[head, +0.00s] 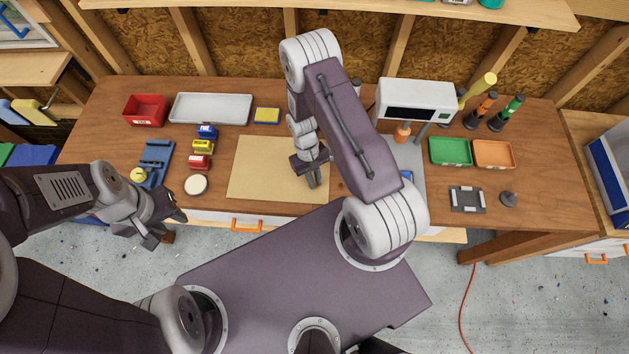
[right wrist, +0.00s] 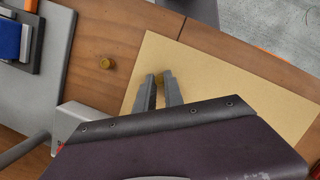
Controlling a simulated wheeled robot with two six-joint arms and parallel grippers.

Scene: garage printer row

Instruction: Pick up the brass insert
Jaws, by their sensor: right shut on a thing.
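A small round brass insert (right wrist: 160,76) shows between the fingertips of my right gripper (right wrist: 159,82) in the right wrist view. The right gripper is shut on it, above the tan mat near its edge. A second small brass insert (right wrist: 105,63) stands on the bare wood beside the mat, apart from the gripper. In the head view my right gripper (head: 312,180) is over the right part of the tan mat (head: 265,170); the inserts cannot be made out there. My left gripper (head: 167,228) is open and empty at the bench's front edge, at the left.
Small blue, yellow and red boxes (head: 201,162) and a round white disc (head: 196,185) stand left of the mat. A grey tray (head: 211,109) and red bin (head: 146,110) are behind. A white machine (head: 417,98), green tray (head: 450,151) and orange tray (head: 493,154) are right.

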